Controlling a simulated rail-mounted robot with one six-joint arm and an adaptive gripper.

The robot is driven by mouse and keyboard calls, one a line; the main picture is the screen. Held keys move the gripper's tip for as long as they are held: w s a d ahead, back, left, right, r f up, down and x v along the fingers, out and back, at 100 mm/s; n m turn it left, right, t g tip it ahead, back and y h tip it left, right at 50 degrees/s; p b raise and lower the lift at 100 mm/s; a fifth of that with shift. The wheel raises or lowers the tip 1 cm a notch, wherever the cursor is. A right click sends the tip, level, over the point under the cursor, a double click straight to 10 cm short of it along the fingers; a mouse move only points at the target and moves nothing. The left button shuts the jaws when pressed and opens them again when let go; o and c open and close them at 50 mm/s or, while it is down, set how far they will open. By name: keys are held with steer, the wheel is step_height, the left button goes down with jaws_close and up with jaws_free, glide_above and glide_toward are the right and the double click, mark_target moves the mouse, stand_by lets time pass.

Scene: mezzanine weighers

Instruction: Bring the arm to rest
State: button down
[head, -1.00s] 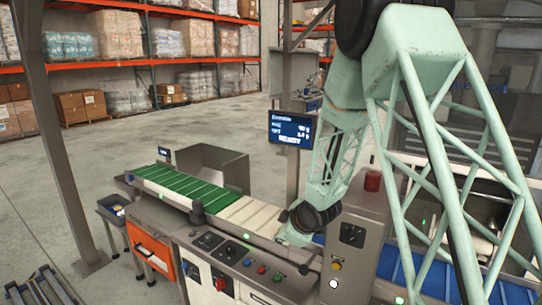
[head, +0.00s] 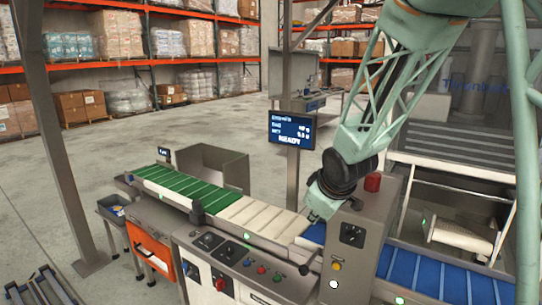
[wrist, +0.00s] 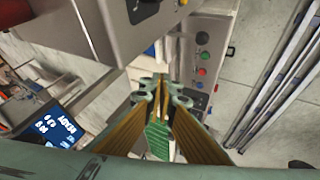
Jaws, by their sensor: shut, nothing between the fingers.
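My arm is pale green, with lattice links and a black wrist joint. My gripper (head: 318,205) hangs above the weigher line, between the cream belt (head: 262,218) and the blue belt (head: 420,274), left of the control cabinet (head: 352,236). In the head view the fingers are small and partly hidden. In the wrist view my gripper (wrist: 162,84) shows its two fingers together at the tips, with nothing held. The green belt (wrist: 158,140) shows beyond the fingers there.
A display reading READY (head: 290,131) stands on a post close behind my gripper. A grey bin (head: 222,165) stands behind the green belt. A steel post (head: 65,150) rises at left. Open floor lies behind the line.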

steer(key=s+d+r+m+g+h, duration=0.1)
steer(key=s+d+r+m, duration=0.3)
steer(key=s, duration=0.7)
steer(key=s+d+r+m, duration=0.1)
steer(key=s+d+r, duration=0.1)
steer(key=s+r, duration=0.65)
steer(key=s+d+r+m+g+h, duration=0.1)
steer(key=s+d+r+m, duration=0.2)
steer(key=s, duration=1)
steer(key=s+a+m+g+y, duration=0.1)
steer(key=s+m, duration=0.1)
steer(key=s, duration=1.3)
steer(key=shift+s+a, duration=0.15)
steer(key=shift+s, duration=0.1)
steer(key=shift+w, duration=0.15)
